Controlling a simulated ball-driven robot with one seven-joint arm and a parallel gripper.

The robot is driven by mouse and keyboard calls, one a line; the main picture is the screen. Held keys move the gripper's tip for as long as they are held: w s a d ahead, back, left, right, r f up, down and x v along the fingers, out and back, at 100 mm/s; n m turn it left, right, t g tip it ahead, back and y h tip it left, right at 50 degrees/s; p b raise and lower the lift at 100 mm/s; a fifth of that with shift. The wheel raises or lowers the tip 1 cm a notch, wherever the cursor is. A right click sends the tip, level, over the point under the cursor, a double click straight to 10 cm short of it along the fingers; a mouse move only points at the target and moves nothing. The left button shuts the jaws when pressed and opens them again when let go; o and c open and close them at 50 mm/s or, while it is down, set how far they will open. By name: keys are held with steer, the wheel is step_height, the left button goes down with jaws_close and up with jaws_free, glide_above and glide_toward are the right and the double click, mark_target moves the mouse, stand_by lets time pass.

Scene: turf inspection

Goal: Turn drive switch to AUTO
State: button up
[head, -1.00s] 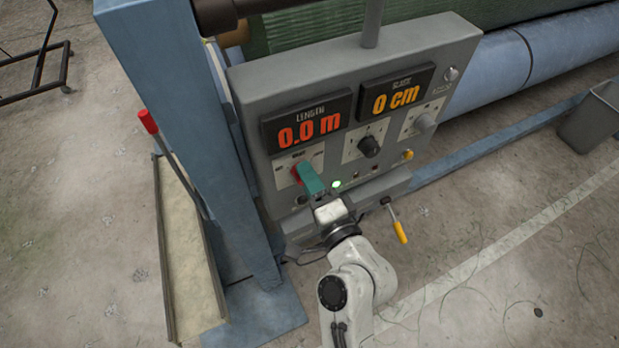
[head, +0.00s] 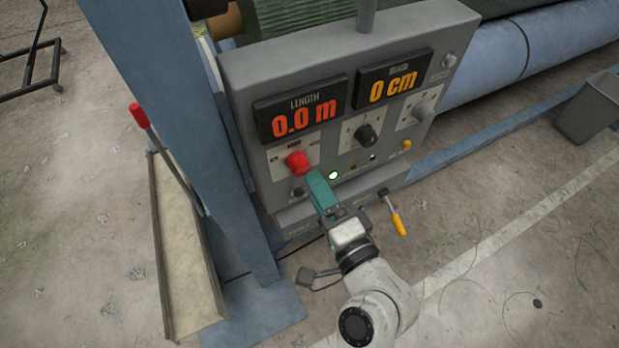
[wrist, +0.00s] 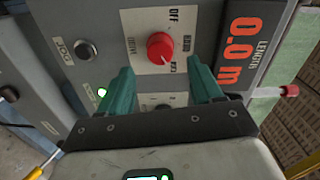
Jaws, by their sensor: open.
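The drive switch is a red knob (head: 297,163) on a pale label plate at the lower left of the grey control panel (head: 232,75). In the wrist view the red knob (wrist: 160,47) is ahead of my gripper (wrist: 160,68), near the gap between its two teal fingers. OFF is readable beside it; the other labels are too small to read surely. A light mark shows on the knob's lower edge, but its exact setting is unclear. In the head view my gripper (head: 316,180) is open and empty, below and apart from the knob.
A black knob (head: 366,135), a grey knob (head: 422,111) and a lit green lamp (head: 333,175) are nearby. A yellow-handled crank (head: 395,215) projects below the panel. A blue post (head: 185,130) stands left.

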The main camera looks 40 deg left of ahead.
steer(key=shift+b+v, duration=0.6)
steer(key=shift+v, duration=2.05)
steer(key=d+f+n+g+h, duration=0.1)
steer(key=d+f+h, duration=0.5)
steer(key=d, duration=0.5)
steer(key=d+f+n+h, duration=0.2)
steer(key=d+f+h, duration=0.2)
steer(key=d+f, duration=0.5)
steer(key=s+d+f+g+h, duration=0.1)
steer(key=s+d+g+h, duration=0.1)
steer(key=s+d, duration=0.5)
steer(key=s+d+f+g+h, duration=0.2)
steer(key=s+d+h, duration=0.2)
steer(key=d, duration=1)
steer(key=s, duration=0.2)
steer(key=shift+s+m+g+h, duration=0.3)
steer(key=shift+s+g+h, duration=0.1)
